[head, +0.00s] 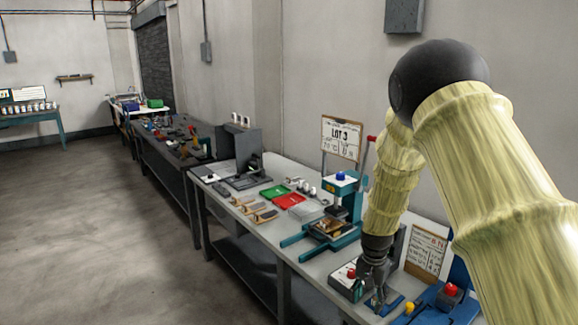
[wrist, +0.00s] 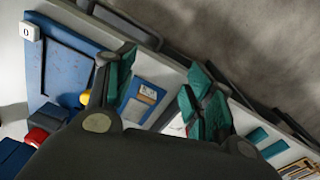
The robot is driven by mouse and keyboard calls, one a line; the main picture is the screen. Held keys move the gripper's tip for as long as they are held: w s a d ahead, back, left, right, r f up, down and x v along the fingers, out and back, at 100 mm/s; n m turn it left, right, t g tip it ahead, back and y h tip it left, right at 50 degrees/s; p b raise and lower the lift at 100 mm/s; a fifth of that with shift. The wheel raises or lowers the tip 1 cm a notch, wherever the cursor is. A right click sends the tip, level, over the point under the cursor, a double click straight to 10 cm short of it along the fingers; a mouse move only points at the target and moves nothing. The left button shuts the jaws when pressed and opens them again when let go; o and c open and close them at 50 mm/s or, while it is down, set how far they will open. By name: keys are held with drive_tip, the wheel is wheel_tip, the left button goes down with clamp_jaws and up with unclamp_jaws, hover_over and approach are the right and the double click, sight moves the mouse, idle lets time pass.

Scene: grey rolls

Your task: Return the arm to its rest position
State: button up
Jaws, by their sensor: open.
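My arm, in a pale yellow cover with a dark joint, comes in from the right of the head view and bends down toward the near end of the bench. My gripper (head: 376,299) points down over the bench beside a small box with a red button (head: 350,272). In the wrist view my gripper (wrist: 161,70) has its two teal-padded fingers spread apart with nothing between them. Under it are the pale bench top, a blue panel (wrist: 62,62) and a small card (wrist: 148,94).
A teal press (head: 345,205) and a LOT 3 sign (head: 340,138) stand beyond the gripper. A blue fixture with a red knob (head: 450,290) is close on the right. Green (head: 275,191) and red (head: 289,201) trays lie farther along. The floor (head: 110,230) at left is clear.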

drive_tip(key=s+d+f+n, duration=0.1)
drive_tip(key=s+f+n, duration=0.1)
drive_tip(key=s+f, duration=1.1)
drive_tip(key=s+f+n, duration=0.2)
drive_tip(key=s+f, duration=0.4)
drive_tip(key=s, duration=1)
drive_tip(key=s+a+f+n, duration=0.1)
drive_tip(key=s+f+n, duration=0.2)
drive_tip(key=s, duration=1.3)
wheel_tip(320, 180, down, 3)
drive_tip(key=shift+s+a+f, duration=0.1)
drive_tip(key=shift+s+a, duration=0.15)
drive_tip(key=shift+s, duration=0.15)
drive_tip(key=shift+d, duration=0.1)
